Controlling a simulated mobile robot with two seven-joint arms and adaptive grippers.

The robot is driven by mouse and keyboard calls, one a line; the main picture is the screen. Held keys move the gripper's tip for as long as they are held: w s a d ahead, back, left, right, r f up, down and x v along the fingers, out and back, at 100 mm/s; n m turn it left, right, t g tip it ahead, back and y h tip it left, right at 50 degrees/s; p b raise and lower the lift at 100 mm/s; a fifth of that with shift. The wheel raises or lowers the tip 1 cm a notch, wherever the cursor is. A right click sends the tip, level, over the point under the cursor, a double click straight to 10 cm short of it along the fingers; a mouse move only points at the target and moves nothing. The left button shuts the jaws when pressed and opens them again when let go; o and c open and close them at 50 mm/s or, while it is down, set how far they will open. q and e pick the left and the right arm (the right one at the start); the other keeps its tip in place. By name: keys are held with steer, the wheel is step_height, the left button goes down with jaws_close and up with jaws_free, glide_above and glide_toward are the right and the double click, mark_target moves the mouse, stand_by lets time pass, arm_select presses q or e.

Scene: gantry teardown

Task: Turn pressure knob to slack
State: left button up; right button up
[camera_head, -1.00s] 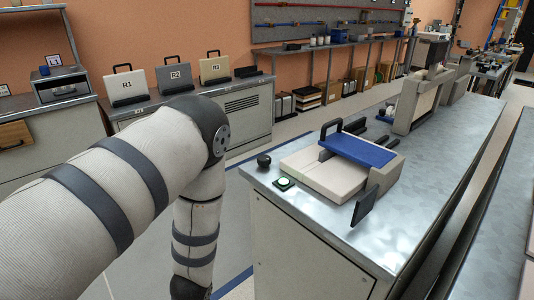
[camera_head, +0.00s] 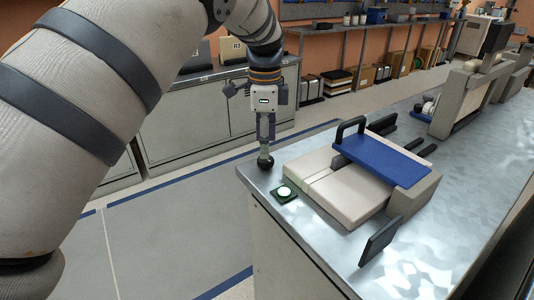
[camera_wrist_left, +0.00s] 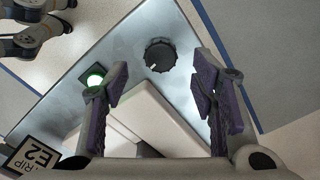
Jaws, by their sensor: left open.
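The black pressure knob (camera_head: 265,164) sits at the near left corner of the metal bench top. It also shows in the left wrist view (camera_wrist_left: 160,54), with ridged sides and a pale mark on its left edge. My left gripper (camera_head: 265,150) points down right above the knob in the head view. In the wrist view its purple-padded fingers (camera_wrist_left: 162,82) are apart and empty, with the knob just beyond the gap between them. Whether a finger touches the knob, I cannot tell. My right gripper is not in view.
A green-lit button (camera_head: 285,192) is beside the knob. A beige block unit with a blue plate (camera_head: 385,157) and black handle stands right of it. A dark upright panel (camera_head: 379,241) is nearer. Open floor lies left of the bench.

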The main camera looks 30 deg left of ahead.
mark_target(266, 163)
arm_select(q)
step_height(266, 163, down, 5)
steer(key=shift+r, duration=0.1)
steer(key=c, duration=1.1)
steer(key=shift+c, duration=0.2)
